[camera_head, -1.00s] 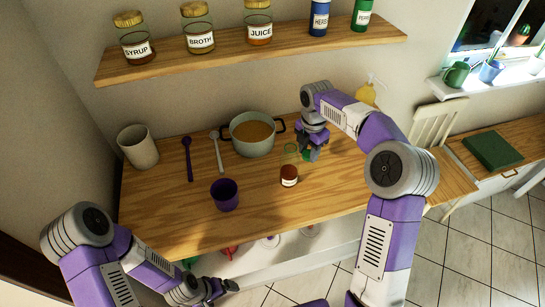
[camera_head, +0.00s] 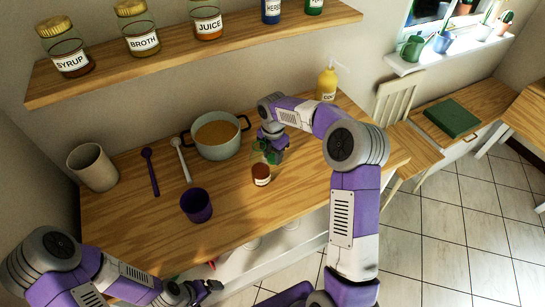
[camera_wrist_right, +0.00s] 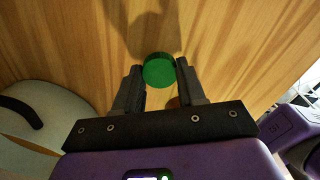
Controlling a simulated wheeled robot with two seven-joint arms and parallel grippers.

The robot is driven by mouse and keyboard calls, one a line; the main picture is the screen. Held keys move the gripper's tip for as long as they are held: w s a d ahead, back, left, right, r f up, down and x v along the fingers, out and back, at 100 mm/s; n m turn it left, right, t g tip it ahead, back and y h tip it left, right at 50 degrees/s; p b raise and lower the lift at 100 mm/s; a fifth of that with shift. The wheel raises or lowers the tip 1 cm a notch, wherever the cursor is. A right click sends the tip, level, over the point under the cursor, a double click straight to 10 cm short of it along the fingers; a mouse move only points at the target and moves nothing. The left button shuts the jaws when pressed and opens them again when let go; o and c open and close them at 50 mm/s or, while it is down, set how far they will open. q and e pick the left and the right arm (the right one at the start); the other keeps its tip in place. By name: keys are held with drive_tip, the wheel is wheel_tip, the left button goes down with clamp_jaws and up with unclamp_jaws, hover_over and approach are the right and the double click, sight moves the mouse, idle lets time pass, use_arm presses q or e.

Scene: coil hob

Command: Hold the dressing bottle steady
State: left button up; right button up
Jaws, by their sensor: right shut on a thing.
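The dressing bottle (camera_head: 261,174) stands on the wooden counter, with clear glass above, red-brown contents and a pale label too small to read. My right gripper (camera_head: 271,153) is at its upper part, just behind it in the head view, and partly hides it. In the right wrist view a green cap (camera_wrist_right: 158,70) shows between the two dark fingers of the right gripper (camera_wrist_right: 160,85), which is shut on the bottle. My left gripper (camera_head: 205,290) is low at the bottom of the head view, away from the bottle; its fingers are too small to read.
A pot (camera_head: 217,140) of brown liquid stands left of the right gripper. A purple cup (camera_head: 196,206), two spoons and a beige mug (camera_head: 92,167) are further left. A yellow pump bottle (camera_head: 327,84) stands at the back right. A shelf of jars (camera_head: 200,50) hangs above.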

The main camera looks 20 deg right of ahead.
sight(273, 157)
drive_tip(key=shift+f, duration=0.35)
drive_tip(key=shift+f, duration=0.2)
drive_tip(key=o, duration=1.2)
drive_tip(key=shift+c, duration=0.2)
drive_tip(key=shift+r, duration=0.15)
wheel_tip(273, 157, up, 12)
drive_tip(key=p, duration=0.2)
